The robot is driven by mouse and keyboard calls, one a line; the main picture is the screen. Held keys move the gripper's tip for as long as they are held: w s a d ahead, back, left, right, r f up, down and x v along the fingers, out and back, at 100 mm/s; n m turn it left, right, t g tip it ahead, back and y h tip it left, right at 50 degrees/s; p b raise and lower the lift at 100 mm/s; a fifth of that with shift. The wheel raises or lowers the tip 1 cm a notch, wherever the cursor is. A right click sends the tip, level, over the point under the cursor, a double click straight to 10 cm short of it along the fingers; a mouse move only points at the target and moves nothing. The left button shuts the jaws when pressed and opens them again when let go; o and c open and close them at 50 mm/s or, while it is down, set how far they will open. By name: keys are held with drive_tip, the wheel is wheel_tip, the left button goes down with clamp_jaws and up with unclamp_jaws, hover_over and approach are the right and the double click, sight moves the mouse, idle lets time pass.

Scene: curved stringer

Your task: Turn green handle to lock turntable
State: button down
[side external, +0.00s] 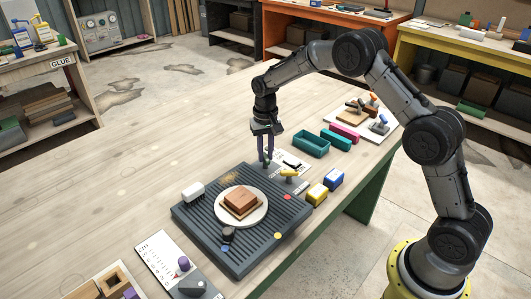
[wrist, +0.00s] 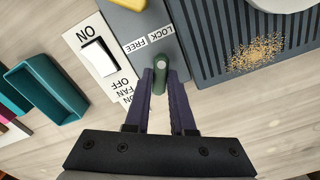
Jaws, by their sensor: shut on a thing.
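The green handle (wrist: 160,77) sits between the two purple fingers of my gripper (wrist: 162,82) in the wrist view, and the fingers are shut on it. Its round end is beside the upside-down LOCK FREE label (wrist: 148,40). In the side view my gripper (side external: 266,160) points down at the far corner of the grey ribbed base, and its fingers largely hide the handle there. The white round turntable (side external: 225,206) is on the base and carries brown blocks (side external: 241,200); its edge also shows in the wrist view (wrist: 284,4).
A white FAN rocker switch (wrist: 99,57) is left of the handle. A yellow handle (side external: 288,173), yellow block (side external: 317,194) and blue block (side external: 333,179) are near my gripper. Teal bins (side external: 311,144) stand behind. Brown crumbs (wrist: 256,52) lie on the base.

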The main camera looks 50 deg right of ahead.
sight(265, 156)
drive_tip(key=shift+r+m, duration=0.1)
drive_tip(key=shift+m, duration=1.4)
drive_tip(key=c, duration=0.8)
unclamp_jaws()
drive_tip(key=shift+o, duration=0.2)
wheel_tip(265, 156, up, 14)
